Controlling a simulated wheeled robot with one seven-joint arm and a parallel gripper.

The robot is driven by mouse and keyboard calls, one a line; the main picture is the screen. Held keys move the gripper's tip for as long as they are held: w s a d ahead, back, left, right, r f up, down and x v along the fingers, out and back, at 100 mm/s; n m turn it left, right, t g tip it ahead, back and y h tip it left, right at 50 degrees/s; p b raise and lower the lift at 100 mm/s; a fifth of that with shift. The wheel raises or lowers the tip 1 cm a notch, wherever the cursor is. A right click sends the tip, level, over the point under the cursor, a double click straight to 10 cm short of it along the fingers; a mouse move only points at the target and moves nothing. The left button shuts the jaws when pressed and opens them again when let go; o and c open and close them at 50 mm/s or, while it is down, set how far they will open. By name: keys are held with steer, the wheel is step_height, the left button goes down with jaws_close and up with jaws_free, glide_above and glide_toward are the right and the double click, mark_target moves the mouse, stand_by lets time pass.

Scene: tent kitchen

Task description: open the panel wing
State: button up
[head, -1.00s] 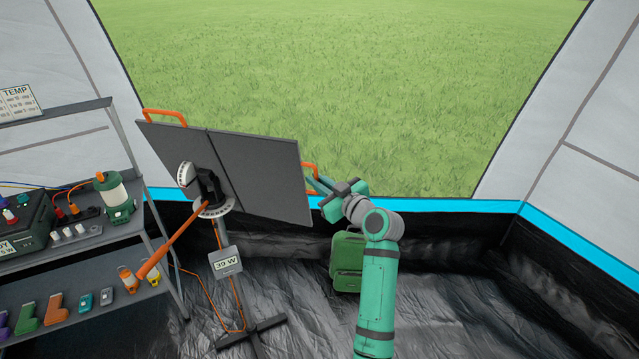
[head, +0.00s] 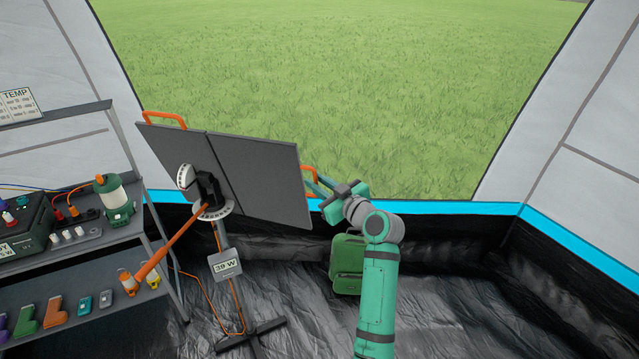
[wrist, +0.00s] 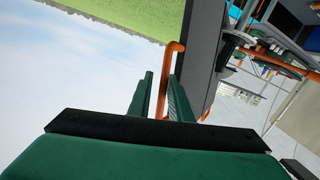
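The dark grey panel (head: 255,175) stands on a post, seen from behind, with a vertical seam between its left part (head: 170,145) and its right part. An orange handle (head: 165,116) is on the top left edge. Another orange handle (head: 306,169) is on the right edge, partly hidden by my gripper (head: 316,188). In the wrist view, my gripper (wrist: 160,88) has its two green fingers apart, one on each side of the orange handle bar (wrist: 164,92).
The post carries a dial ring (head: 214,211), an orange lever (head: 168,245) and a "39 W" display (head: 225,265). A shelf (head: 85,245) with a lantern (head: 115,198) and small items stands left. A green bag (head: 347,263) sits behind my arm. The floor at right is clear.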

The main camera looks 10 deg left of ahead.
steer(key=shift+s+a, duration=0.2)
steer(key=shift+a, duration=0.4)
steer(key=v, duration=1.1)
steer(key=shift+w+d, duration=0.25)
steer(key=shift+d, duration=0.3)
steer(key=shift+f, duration=0.15)
